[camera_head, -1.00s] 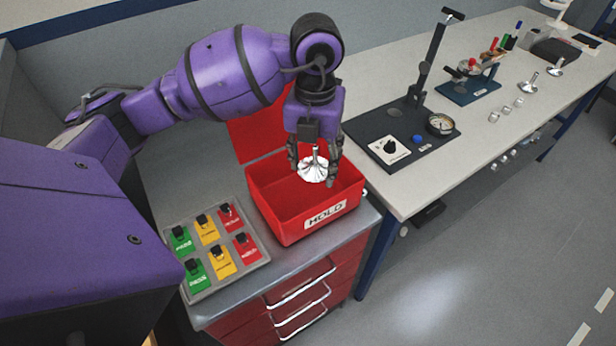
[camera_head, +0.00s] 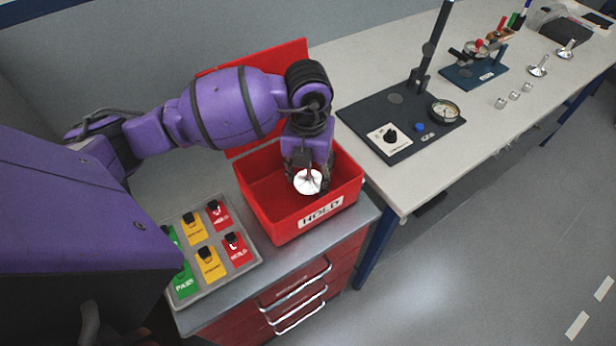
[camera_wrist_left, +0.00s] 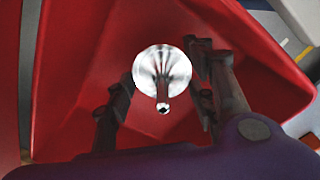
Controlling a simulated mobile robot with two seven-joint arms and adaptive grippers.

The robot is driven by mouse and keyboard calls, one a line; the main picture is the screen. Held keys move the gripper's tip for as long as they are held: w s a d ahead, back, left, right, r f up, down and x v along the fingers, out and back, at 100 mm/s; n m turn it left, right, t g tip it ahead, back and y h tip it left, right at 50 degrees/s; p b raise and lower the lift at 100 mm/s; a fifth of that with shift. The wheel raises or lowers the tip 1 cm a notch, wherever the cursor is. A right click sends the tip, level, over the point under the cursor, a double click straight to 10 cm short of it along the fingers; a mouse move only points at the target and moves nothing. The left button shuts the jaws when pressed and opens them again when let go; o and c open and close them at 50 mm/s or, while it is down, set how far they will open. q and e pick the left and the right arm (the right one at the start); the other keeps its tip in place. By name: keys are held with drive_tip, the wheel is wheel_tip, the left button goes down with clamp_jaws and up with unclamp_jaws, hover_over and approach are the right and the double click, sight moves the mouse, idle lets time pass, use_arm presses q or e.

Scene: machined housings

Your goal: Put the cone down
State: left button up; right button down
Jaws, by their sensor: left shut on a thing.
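The cone (camera_head: 307,183) is a shiny metal piece with a wide flared disc and a thin stem. Its stem points up toward my left gripper (camera_head: 309,177), which is shut on it. Gripper and cone are down inside the open red HOLD bin (camera_head: 279,226), toward its right part. In the left wrist view the cone (camera_wrist_left: 162,75) shows between the dark fingers, stem toward the camera, with the red bin (camera_wrist_left: 75,60) around it. I cannot tell whether the disc touches the bin floor. My right gripper is not in view.
The bin's red lid stands open behind it. A switch panel (camera_head: 209,250) with green, yellow and red labels lies left of the bin on the drawer cabinet (camera_head: 310,265). A pale bench (camera_head: 465,150) to the right carries a dark dial stand (camera_head: 400,120) and several small metal parts.

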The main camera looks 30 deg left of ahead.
use_arm(q)
drive_tip(key=shift+f, duration=0.6)
drive_tip(key=shift+f, duration=0.15)
drive_tip(key=o, duration=1.2)
wheel_tip(320, 180, up, 12)
drive_tip(key=shift+r, duration=0.15)
